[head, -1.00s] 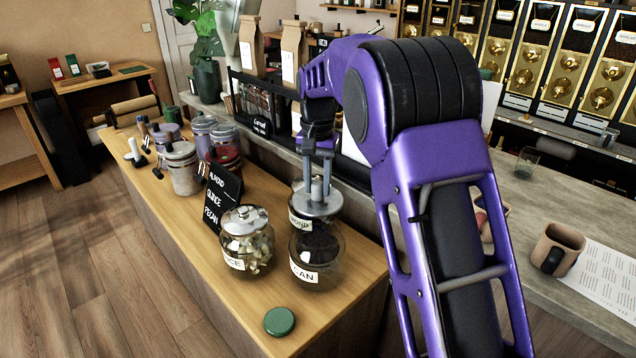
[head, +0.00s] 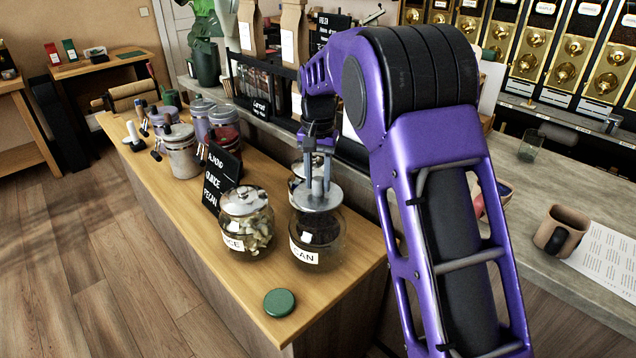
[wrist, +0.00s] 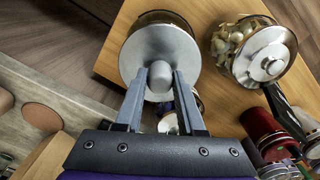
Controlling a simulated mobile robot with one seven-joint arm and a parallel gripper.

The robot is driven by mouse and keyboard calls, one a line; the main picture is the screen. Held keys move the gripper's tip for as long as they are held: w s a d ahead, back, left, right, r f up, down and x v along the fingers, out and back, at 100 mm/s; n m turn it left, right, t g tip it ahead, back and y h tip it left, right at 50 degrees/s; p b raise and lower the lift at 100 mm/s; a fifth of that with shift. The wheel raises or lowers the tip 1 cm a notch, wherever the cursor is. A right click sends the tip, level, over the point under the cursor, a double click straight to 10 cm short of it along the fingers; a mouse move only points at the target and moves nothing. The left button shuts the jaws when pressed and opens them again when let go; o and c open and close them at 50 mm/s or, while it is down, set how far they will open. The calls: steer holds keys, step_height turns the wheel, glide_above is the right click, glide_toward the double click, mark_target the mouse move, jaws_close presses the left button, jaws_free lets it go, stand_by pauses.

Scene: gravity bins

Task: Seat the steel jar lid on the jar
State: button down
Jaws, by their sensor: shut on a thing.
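The steel lid (head: 317,197) is at the mouth of the glass jar (head: 318,236) with dark contents and a label ending in "CAN". My gripper (head: 317,180) points down above the jar, with its fingers shut on the lid's knob. In the wrist view, the fingers (wrist: 160,82) pinch the round grey knob (wrist: 164,74), and the lid (wrist: 168,48) covers most of the jar (wrist: 130,60).
A lidded jar of pale pieces (head: 250,236) stands close on the left. Another jar (head: 296,172) stands just behind, partly hidden by the gripper. A black name board (head: 222,178) is further left. A green disc (head: 279,302) lies on the clear counter front.

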mark_target(318, 196)
steer(key=shift+f, duration=0.1)
stand_by(0.3)
steer(key=shift+f+b, duration=0.65)
steer(key=shift+f, duration=0.9)
steer(key=shift+f+b, duration=0.45)
steer(key=shift+f, duration=0.5)
stand_by(0.4)
steer(key=shift+c, duration=2.2)
jaws_free()
steer(key=shift+r, duration=0.1)
step_height(318, 196, up, 17)
steer(key=p, duration=0.2)
steer(key=shift+r+p, duration=0.15)
steer(key=shift+p, duration=0.2)
